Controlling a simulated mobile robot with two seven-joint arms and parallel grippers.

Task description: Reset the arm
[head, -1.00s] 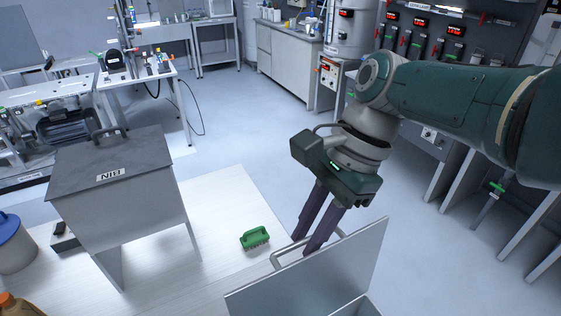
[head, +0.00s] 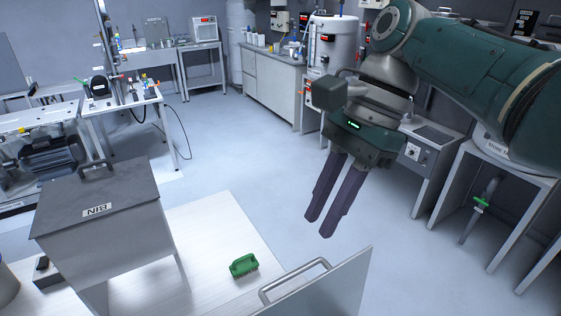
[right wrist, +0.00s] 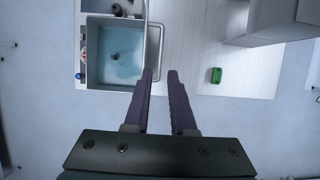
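My right gripper (head: 320,226) hangs in the air above and behind the handle (head: 292,280) of an upright grey metal panel (head: 325,292), apart from it. Its two dark fingers have a narrow gap between them and hold nothing. My left gripper is not in view.
A grey bin (head: 105,225) with a lid and BIN label stands at left. Benches with equipment line the back and right. The grey floor (head: 240,150) in the middle is clear.

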